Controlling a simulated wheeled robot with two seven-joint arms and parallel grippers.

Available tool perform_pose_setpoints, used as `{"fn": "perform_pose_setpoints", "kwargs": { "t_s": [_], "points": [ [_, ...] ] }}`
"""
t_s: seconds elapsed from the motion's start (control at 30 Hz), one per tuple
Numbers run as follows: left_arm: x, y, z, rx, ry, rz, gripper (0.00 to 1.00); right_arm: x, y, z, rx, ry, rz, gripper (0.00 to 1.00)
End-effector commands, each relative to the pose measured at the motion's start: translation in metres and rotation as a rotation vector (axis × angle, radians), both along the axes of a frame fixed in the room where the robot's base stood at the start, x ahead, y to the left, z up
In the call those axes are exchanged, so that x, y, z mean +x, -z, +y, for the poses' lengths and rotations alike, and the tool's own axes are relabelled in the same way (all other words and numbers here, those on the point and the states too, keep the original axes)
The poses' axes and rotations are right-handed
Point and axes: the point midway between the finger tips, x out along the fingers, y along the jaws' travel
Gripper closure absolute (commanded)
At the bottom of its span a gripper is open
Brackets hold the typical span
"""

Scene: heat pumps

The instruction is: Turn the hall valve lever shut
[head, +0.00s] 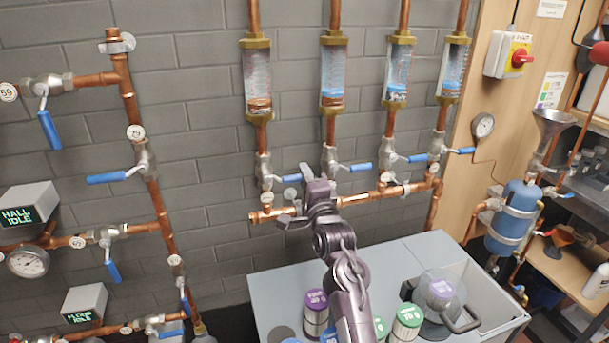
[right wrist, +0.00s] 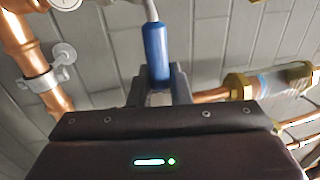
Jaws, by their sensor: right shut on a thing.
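My right gripper (head: 297,194) is at the leftmost valve of the row under the glass flow tubes. In the right wrist view its fingers (right wrist: 158,92) are shut on a blue lever handle (right wrist: 157,50). In the head view this lever (head: 292,178) points right from its valve body (head: 264,168), across the vertical pipe, and the gripper hides part of it. I cannot read the tag (head: 267,197) below it, so I cannot tell whether this is the hall valve. A display box (head: 28,207) reading "HALL IDLE" is on the far left. My left gripper is not in view.
Other blue levers (head: 355,167) stick out to the right, close beside my arm. A copper header pipe (head: 358,198) runs just below. A grey worktop (head: 285,280) with canisters (head: 406,320) and a jug (head: 440,290) lies under my arm. Levered pipes (head: 107,177) stand left.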

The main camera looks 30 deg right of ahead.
Motion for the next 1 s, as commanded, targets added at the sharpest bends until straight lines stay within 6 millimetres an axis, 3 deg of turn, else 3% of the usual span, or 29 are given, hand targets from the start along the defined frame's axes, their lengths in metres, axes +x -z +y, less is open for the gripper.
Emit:
{"fn": "perform_pose_setpoints", "kwargs": {
  "t_s": [0.47, 0.5, 0.6, 1.0],
  "points": [
    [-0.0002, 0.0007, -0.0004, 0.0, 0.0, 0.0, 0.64, 0.0, 0.008, -0.0006, 0.015, 0.001, 0.012, 1.0],
    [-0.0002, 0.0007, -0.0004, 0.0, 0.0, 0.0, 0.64, 0.0, 0.0081, -0.0007, 0.015, 0.001, 0.012, 0.78],
    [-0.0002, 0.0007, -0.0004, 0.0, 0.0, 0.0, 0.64, 0.0, 0.007, -0.0007, 0.013, 0.001, 0.01, 0.65],
    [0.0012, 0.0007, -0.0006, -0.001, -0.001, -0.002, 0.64, 0.0013, 0.004, 0.0014, 0.01, -0.001, 0.003, 0.64]
  ]
}}
